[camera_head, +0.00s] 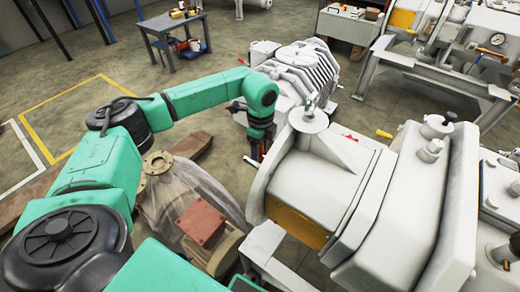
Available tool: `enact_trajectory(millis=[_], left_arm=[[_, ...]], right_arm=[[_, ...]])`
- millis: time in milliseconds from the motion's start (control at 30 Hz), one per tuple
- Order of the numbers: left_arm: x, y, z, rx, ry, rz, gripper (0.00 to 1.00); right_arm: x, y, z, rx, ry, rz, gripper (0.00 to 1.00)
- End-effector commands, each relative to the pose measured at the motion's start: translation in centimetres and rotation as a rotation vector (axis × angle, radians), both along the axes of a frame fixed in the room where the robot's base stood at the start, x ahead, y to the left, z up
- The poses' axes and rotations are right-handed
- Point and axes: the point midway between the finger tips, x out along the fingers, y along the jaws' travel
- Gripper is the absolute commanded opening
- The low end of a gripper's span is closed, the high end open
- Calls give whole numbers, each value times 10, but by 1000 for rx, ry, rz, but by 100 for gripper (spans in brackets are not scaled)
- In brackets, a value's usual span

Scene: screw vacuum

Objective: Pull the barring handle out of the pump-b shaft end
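The large white pump (325,180) fills the right-centre, with its round end flange (268,180) facing left; I take it to be pump-b, though no label is readable. My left arm, green, reaches in from the left and bends down at the wrist. My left gripper (257,150) is small and dark below the wrist, close to the upper left side of the flange. A short pale rod end (250,161) shows beside it and may be part of the barring handle. The shaft end is hidden. Finger opening and any contact cannot be made out. My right gripper is out of view.
A ribbed grey-white machine (300,68) stands behind the wrist. A plastic-wrapped motor (190,205) with a reddish box sits below the forearm. A grey table (170,28) with tools stands at the back. Floor with yellow lines (60,95) is clear at left.

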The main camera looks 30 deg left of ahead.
Motion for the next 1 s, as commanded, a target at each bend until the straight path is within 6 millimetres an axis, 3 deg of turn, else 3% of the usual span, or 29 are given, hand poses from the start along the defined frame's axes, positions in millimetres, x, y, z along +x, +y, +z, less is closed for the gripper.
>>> enact_trajectory(millis=[33, 133, 167, 367, 1000], left_arm=[[0, 0, 0, 0, 0, 0, 42], [0, 0, 0, 0, 0, 0, 4], [0, 0, 0, 0, 0, 0, 0], [0, 1, 1, -1, -1, 0, 0], [5, 33, 1, 0, -1, 3, 0]], right_arm=[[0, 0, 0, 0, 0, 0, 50], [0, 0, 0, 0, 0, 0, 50], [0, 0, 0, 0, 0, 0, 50], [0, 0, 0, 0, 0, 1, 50], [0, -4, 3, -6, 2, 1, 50]])
